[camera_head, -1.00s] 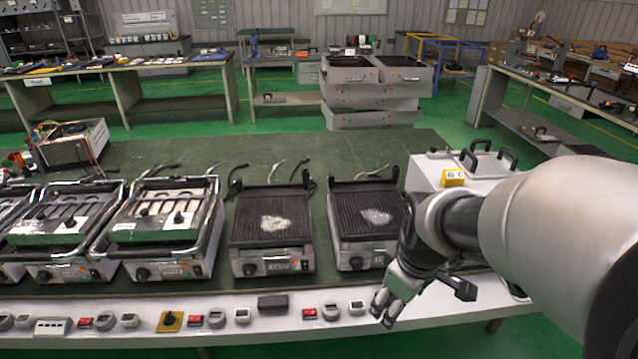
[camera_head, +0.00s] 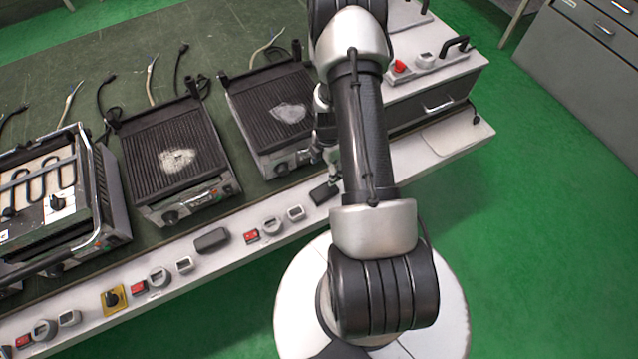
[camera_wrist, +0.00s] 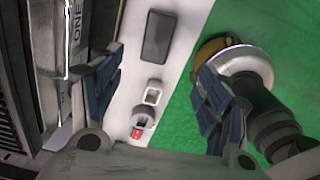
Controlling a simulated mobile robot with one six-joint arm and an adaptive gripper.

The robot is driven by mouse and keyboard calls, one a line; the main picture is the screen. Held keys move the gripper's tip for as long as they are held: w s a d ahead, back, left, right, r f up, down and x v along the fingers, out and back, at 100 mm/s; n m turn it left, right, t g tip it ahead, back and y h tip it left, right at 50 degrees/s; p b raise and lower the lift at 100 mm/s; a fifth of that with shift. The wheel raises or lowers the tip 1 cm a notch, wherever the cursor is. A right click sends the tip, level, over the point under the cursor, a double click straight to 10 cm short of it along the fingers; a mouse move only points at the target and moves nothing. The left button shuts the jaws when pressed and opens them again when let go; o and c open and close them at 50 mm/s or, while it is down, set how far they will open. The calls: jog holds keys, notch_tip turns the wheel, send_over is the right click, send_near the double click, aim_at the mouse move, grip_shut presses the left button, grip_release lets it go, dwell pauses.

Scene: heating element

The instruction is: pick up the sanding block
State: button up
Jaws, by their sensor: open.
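A small dark grey block (camera_head: 325,193), which looks like the sanding block, lies flat on the pale front ledge below my gripper (camera_head: 331,160). In the wrist view the block (camera_wrist: 158,37) shows whole, beyond the space between the two fingertips and toward the top of the picture. My gripper (camera_wrist: 155,78) is open and empty, with its fingers apart and clear of the block. In the head view my arm hides most of the gripper. A similar dark block (camera_head: 212,240) lies farther left on the same ledge; I cannot tell the two apart by kind.
A square white-rimmed part (camera_head: 296,212), a round gauge (camera_head: 272,226) and a red switch (camera_head: 251,237) lie left of the near block. Ribbed grill plates (camera_head: 272,108) stand behind the ledge. Green floor (camera_head: 540,240) is open to the right.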

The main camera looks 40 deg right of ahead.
jog(key=b, duration=0.3)
send_over(324, 190)
jog(key=f, duration=0.7)
jog(key=s+f, duration=0.1)
jog(key=f, duration=0.2)
jog(key=shift+f, duration=0.15)
jog(key=shift+w+f+b, duration=0.2)
jog(key=shift+f+b, duration=0.3)
jog(key=shift+f, duration=1)
jog(key=shift+w+f+b, duration=0.2)
jog(key=shift+f+b, duration=0.25)
jog(key=shift+f, duration=1.05)
jog(key=shift+r, duration=0.1)
jog(key=c, duration=1.2)
